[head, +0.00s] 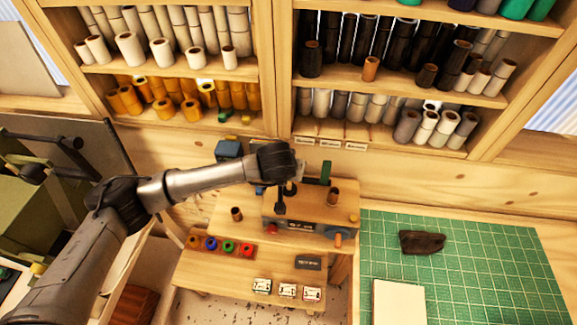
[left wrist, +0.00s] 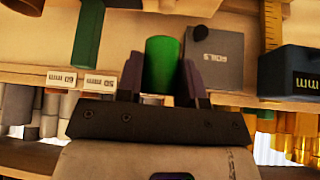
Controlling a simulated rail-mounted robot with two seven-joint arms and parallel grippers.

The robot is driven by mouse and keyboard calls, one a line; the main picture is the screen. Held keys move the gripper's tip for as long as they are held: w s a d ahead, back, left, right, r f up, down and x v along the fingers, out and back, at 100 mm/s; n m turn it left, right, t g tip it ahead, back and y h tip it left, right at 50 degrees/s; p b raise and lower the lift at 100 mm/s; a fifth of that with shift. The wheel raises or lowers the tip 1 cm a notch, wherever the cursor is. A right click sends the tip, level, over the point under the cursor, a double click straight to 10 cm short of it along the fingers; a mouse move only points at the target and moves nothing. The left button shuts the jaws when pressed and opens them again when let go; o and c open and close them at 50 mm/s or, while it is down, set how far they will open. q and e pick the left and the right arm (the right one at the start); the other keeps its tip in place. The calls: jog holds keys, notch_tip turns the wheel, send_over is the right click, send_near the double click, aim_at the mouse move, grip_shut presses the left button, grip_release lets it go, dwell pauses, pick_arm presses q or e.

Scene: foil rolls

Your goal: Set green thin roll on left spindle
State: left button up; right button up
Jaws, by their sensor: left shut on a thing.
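The green thin roll (left wrist: 163,62) stands between the two fingers of my left gripper (left wrist: 160,80) in the left wrist view, and the gripper is shut on it. In the head view my left wrist is above the left part of the wooden machine block (head: 312,215), and my wrist hides the gripper tips and the held roll. A dark upright post (head: 280,203) shows just below my wrist; I cannot tell whether it is the left spindle. A taller green piece (head: 326,172) stands at the back right of the block and also shows in the left wrist view (left wrist: 88,38). My right gripper is not in view.
A rack (head: 200,253) with coloured rings and several cards lie in front. Behind are a blue box (head: 228,149) and shelves of rolls. A green mat (head: 480,265) is at right.

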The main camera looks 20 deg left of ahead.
aim_at(290, 182)
pick_arm(q)
jog(key=shift+f, duration=1)
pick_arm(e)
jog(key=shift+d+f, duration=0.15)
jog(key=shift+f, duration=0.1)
pick_arm(q)
jog(key=shift+f+b, duration=1.05)
jog(key=shift+b, duration=0.25)
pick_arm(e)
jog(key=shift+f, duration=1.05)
pick_arm(q)
jog(key=shift+f+b, duration=0.95)
jog(key=shift+f, duration=0.05)
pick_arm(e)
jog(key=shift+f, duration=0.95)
pick_arm(q)
jog(key=o, duration=1)
jog(key=shift+c, duration=0.2)
jog(key=shift+r, duration=0.1)
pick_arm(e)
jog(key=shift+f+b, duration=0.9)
pick_arm(q)
jog(key=v, duration=1.3)
jog(key=shift+s+r, duration=0.2)
jog(key=shift+r, duration=0.1)
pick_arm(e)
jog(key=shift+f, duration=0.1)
